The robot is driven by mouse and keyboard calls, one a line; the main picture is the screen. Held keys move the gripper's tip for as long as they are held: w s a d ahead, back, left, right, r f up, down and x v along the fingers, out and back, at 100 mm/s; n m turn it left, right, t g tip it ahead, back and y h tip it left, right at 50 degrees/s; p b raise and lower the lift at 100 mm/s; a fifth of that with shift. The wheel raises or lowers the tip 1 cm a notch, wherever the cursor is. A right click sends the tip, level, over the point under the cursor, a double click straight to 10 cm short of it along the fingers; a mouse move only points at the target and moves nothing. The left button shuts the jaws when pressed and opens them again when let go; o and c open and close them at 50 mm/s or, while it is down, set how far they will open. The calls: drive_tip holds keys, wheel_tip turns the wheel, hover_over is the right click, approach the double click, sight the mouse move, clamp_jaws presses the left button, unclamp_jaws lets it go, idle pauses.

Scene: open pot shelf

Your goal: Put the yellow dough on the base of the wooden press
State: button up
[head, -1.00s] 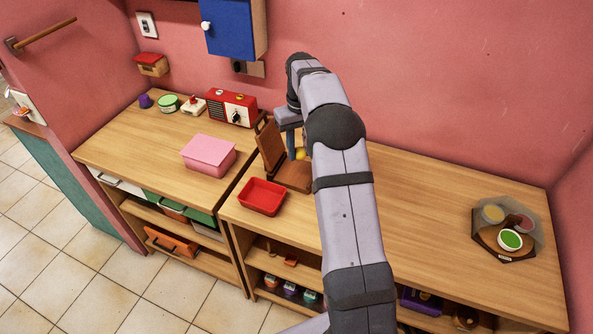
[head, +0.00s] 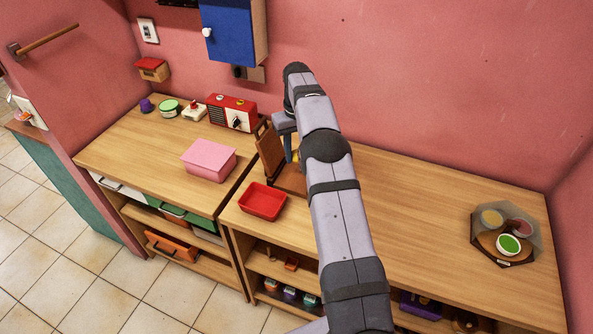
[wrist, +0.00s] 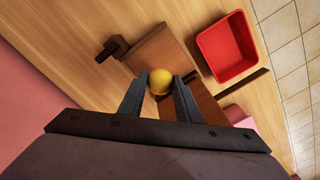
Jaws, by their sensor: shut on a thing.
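The yellow dough (wrist: 160,78) is a round ball between the fingertips of my gripper (wrist: 161,86) in the wrist view. The gripper is shut on it. In the head view, my gripper (head: 289,150) is beside the upright plate, and only a sliver of the dough shows past my arm. The wooden press stands open: its flat base (wrist: 158,50) lies on the counter, also partly seen in the head view (head: 289,181), and its hinged plate (head: 268,152) stands up. The dough appears over the base; whether it touches it, I cannot tell.
An empty red tray (head: 263,201) stands just in front of the press. A pink box (head: 208,160) and a red radio (head: 232,112) stand on the left counter. A tray with several small bowls (head: 483,242) is at the far right. The counter between is clear.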

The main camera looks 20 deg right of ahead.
sight(296, 177)
drive_tip(key=shift+f+p, duration=1.1)
drive_tip(key=shift+f, duration=2.55)
drive_tip(key=shift+f, duration=0.1)
drive_tip(key=shift+f, duration=0.15)
drive_tip(key=o, duration=1)
wheel_tip(296, 177, up, 12)
drive_tip(key=shift+r+b, duration=0.1)
drive_tip(key=shift+b, duration=1.1)
drive_tip(key=shift+r, duration=0.15)
drive_tip(key=shift+a+r, duration=0.1)
